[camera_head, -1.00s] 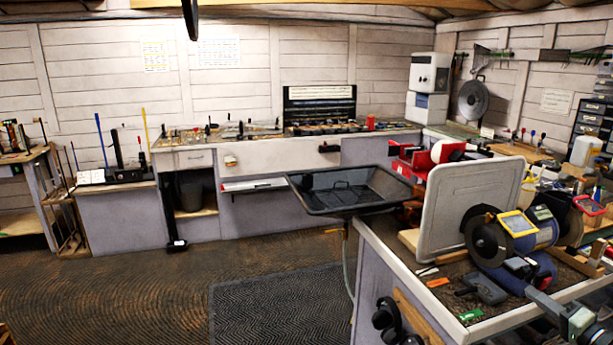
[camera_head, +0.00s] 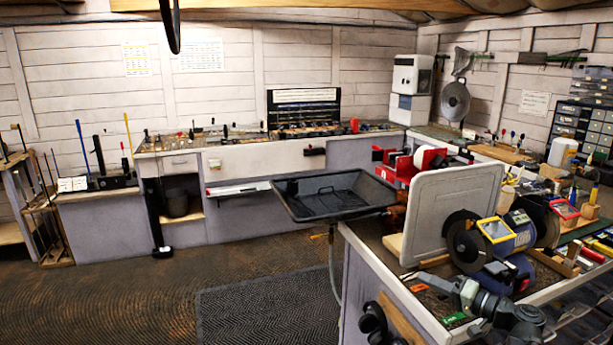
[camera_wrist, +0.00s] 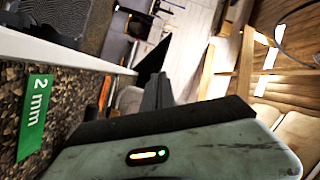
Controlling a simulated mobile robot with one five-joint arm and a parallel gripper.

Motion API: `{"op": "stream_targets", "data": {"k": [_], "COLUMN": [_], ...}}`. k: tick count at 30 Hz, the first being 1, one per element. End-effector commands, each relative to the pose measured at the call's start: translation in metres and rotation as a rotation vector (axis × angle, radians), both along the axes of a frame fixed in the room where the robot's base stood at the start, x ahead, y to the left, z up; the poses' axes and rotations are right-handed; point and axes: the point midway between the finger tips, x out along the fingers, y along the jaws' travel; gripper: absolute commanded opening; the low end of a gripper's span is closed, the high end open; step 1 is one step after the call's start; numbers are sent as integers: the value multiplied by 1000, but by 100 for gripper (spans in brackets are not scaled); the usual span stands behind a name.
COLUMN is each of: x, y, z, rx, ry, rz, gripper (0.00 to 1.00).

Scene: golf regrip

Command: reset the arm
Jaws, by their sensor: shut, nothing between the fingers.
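My gripper (camera_wrist: 157,92) shows in the wrist view as two dark fingers close together beyond its worn grey-green housing, with nothing between them. In the head view my arm (camera_head: 497,308) is at the lower right, folded low over the front corner of the right workbench. Which part there is the fingertips is hard to tell. A green "2 mm" tag (camera_wrist: 35,115) lies on the bench top beside the gripper, at the left of the wrist view. The tag also shows in the head view (camera_head: 453,318).
A bench grinder (camera_head: 505,240) and an upright pale panel (camera_head: 452,212) stand close behind my arm on the right bench. A black tray (camera_head: 325,198) juts out beyond the bench's left side. The floor (camera_head: 130,295) at left is open.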

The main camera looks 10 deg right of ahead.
Motion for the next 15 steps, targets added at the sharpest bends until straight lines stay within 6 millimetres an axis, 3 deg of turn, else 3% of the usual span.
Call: {"op": "stream_targets", "data": {"k": [1, 4, 6, 9, 12, 15], "x": [13, 26, 25, 11, -12, -37], "y": [47, 133, 191, 262, 311, 329], "z": [1, -18, -36, -66, -97, -127], "rx": [-35, -129, -213, -361, -539, -743], "ry": [32, 120, 195, 317, 449, 592], "rz": [81, 233, 336, 473, 574, 617], "gripper": [0, 0, 0, 0, 0, 0]}}
